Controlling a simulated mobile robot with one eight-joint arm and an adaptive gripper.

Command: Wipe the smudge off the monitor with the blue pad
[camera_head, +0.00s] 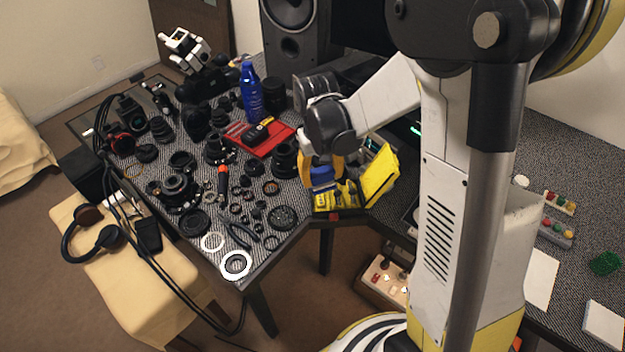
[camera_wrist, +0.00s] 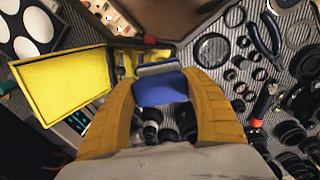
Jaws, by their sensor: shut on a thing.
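The blue pad (camera_head: 321,177) is between the fingers of my gripper (camera_head: 322,168), at the opening of a yellow case. In the wrist view, the yellow fingers of my gripper (camera_wrist: 163,95) are shut on the blue pad (camera_wrist: 160,88), one finger on each side. The pad has a pale grey strip along its far edge. The yellow case (camera_head: 340,208) has its lid (camera_head: 380,175) raised; the lid also shows in the wrist view (camera_wrist: 62,85). A dark panel (camera_head: 352,28) behind my arm may be the monitor, mostly hidden. I see no smudge.
Lens parts crowd the table to the left. A red tray (camera_head: 278,135), a blue bottle (camera_head: 250,95) and a tall speaker (camera_head: 292,35) stand behind. Pliers (camera_head: 243,234) lie near the front edge. A stool with headphones (camera_head: 88,235) is at the left.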

